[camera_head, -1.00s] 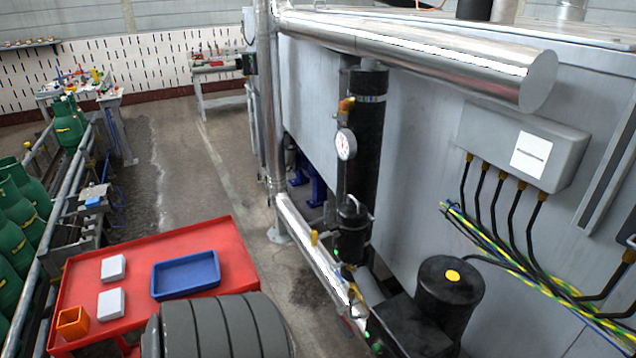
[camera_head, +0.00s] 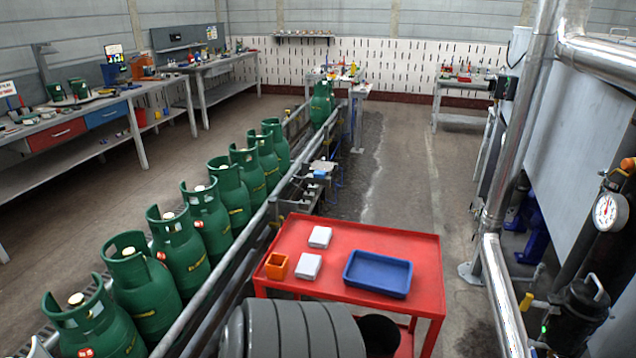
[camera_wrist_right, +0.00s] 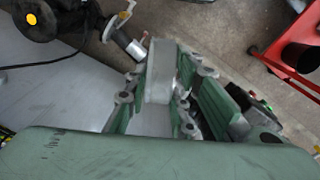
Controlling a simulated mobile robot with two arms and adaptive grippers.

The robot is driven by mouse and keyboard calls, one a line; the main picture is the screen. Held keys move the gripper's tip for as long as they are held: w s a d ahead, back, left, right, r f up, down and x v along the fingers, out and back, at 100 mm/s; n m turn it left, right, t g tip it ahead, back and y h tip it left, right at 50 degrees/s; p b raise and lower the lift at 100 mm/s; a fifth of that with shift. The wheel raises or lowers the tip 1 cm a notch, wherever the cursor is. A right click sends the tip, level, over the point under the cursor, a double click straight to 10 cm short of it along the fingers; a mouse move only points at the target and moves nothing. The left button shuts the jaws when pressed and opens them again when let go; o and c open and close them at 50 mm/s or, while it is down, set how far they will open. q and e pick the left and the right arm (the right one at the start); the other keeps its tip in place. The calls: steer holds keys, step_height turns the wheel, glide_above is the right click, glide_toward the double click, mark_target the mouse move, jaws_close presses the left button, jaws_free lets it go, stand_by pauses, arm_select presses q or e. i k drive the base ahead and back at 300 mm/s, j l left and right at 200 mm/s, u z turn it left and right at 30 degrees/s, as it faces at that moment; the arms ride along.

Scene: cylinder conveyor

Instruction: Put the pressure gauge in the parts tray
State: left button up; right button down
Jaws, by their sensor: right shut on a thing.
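My right gripper (camera_wrist_right: 162,85) is shut on a light grey, round-edged thing (camera_wrist_right: 160,70) in the right wrist view. It looks like a pressure gauge seen edge-on; its face is hidden. Another gauge (camera_head: 610,211), with a white dial, sits on the pipework at the right edge of the head view. A blue tray (camera_head: 378,291), apparently the parts tray, lies empty on the right part of the red cart (camera_head: 412,247). The held thing is clear of the cart. Neither gripper shows in the head view.
Two white boxes (camera_head: 320,237) and an orange bin (camera_head: 277,265) stand left of the tray. A black bin (camera_head: 380,334) is low at the cart's front. Green gas cylinders (camera_head: 205,215) line the conveyor at left. Silver pipes (camera_head: 500,290) stand at right, with open floor between.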

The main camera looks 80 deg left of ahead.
mark_target(379, 276)
steer(key=u, duration=1.85)
steer(key=i+u, duration=0.4)
steer(key=i+l+u, duration=0.25)
steer(key=i+u, duration=0.2)
steer(key=i, duration=0.15)
steer(key=i+l, duration=0.1)
steer(key=i, duration=0.15)
